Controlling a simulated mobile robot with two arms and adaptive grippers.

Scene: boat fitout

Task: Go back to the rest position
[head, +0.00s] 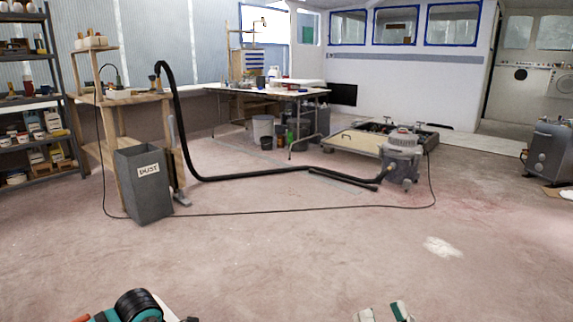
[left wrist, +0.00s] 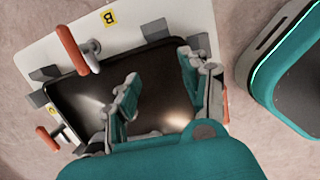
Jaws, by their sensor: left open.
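In the left wrist view my left gripper (left wrist: 158,74) is open, its two teal and grey fingers well apart. Nothing shows between them except the dark, shiny surface behind, a black rectangular panel (left wrist: 85,92). The panel is in a white board (left wrist: 140,17) with grey corner blocks and orange-handled clamps. I cannot tell how far the fingers are from the panel. In the head view only the tips of my right gripper (head: 384,312) show at the bottom edge, and its opening is unclear. Part of my left arm shows at the bottom left.
A grey dust bin (head: 143,198) stands by a wooden stand at left. A black hose (head: 255,176) and a thin cable run across the floor to a grey vacuum (head: 402,160). A low pallet (head: 350,142) and a work table (head: 265,91) stand behind. The near floor is mostly clear.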

